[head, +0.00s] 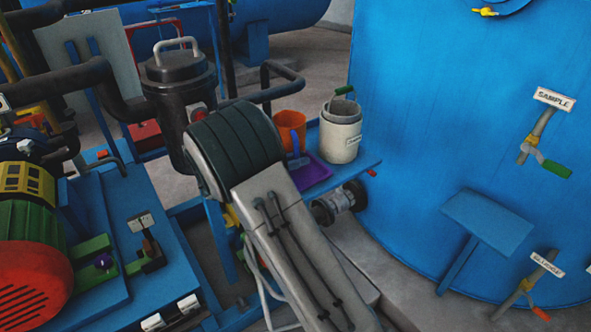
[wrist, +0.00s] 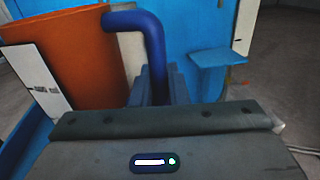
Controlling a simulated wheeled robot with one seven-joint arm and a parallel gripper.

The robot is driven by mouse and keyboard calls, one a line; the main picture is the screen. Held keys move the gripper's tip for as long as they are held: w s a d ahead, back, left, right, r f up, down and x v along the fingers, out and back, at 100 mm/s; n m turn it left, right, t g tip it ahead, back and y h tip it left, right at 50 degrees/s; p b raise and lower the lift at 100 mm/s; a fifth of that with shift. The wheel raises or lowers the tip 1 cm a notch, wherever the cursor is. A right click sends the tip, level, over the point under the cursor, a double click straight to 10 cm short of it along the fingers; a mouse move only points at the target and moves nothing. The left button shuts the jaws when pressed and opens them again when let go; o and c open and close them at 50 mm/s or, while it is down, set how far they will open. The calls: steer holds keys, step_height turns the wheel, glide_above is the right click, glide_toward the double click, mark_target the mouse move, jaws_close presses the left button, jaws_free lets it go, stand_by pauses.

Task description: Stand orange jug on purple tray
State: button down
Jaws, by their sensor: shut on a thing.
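The orange jug (head: 290,122) looks upright in the head view, at the back left of the purple tray (head: 318,172). My arm hides its lower part, and I cannot tell whether its base touches the tray. In the wrist view the jug (wrist: 75,60) fills the upper left, with its blue handle (wrist: 150,35) bending down to my gripper (wrist: 158,82). My gripper is shut on this handle.
A white pail (head: 341,135) with a green-gripped handle stands right of the tray on the blue shelf (head: 352,173). A dark lidded vessel (head: 178,85) stands left of the jug. The large blue tank (head: 450,130) rises close on the right.

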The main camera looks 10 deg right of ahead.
steer(key=shift+f, duration=1.6)
steer(key=shift+f, duration=0.2)
steer(key=c, duration=1.4)
jaws_free()
steer(key=shift+r, duration=0.1)
